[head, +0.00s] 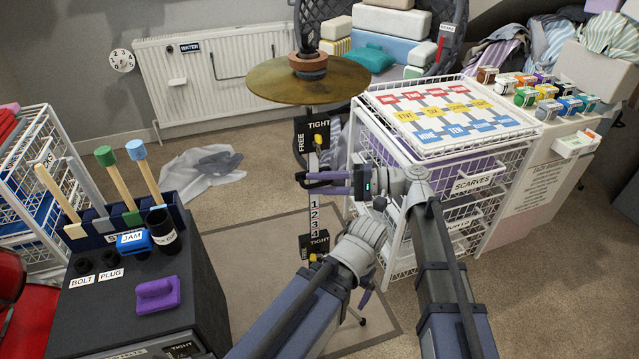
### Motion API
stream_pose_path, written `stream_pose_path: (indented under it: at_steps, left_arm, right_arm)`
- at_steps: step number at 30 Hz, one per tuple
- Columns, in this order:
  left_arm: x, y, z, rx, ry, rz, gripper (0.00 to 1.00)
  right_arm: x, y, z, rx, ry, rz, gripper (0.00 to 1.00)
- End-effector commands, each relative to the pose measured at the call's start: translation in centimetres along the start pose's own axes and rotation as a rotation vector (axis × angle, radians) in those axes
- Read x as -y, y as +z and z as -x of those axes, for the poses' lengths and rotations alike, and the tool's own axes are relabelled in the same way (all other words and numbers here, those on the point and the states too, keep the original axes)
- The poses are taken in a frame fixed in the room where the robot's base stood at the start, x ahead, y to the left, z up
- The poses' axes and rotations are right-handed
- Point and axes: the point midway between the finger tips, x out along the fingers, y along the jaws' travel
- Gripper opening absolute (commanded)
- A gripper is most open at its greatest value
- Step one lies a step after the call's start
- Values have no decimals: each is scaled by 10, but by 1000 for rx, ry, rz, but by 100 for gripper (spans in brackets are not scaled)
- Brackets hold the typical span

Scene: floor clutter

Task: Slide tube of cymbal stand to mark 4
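The cymbal stand stands mid-picture, with its brass cymbal (308,80) on top. Its upper clamp (313,134) is labelled FREE and TIGHT and has a yellow knob. A white scale numbered 1 to 4 (314,216) runs down the tube below it, to a lower TIGHT label (317,243). My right gripper (314,182) reaches in from the right, below the upper clamp. Its two purple fingers lie at the tube, one above the other in the picture; I cannot tell whether they press on it. My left wrist is at the right of the scale; its fingers are hidden.
A white wire drawer rack (480,195) stands close to the right of the stand. A dark cabinet (170,275) with tools and a purple block (158,295) is at the left. A crumpled cloth (205,165) lies on the carpet. A radiator (215,85) is behind.

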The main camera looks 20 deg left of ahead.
Motion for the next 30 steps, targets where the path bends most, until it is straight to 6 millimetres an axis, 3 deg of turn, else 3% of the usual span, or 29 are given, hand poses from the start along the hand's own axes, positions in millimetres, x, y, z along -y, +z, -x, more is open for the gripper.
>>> stream_pose_path:
  at_steps: [11,22,30]
  left_arm:
    - [0,0,0,0,0,0,100]
    - [1,0,5,0,-1,1,100]
    - [1,0,6,0,0,1,100]
  right_arm:
    - [-1,0,3,0,3,-1,45]
    - [0,-1,58,-3,2,-1,45]
    - [-1,0,78,0,2,0,45]
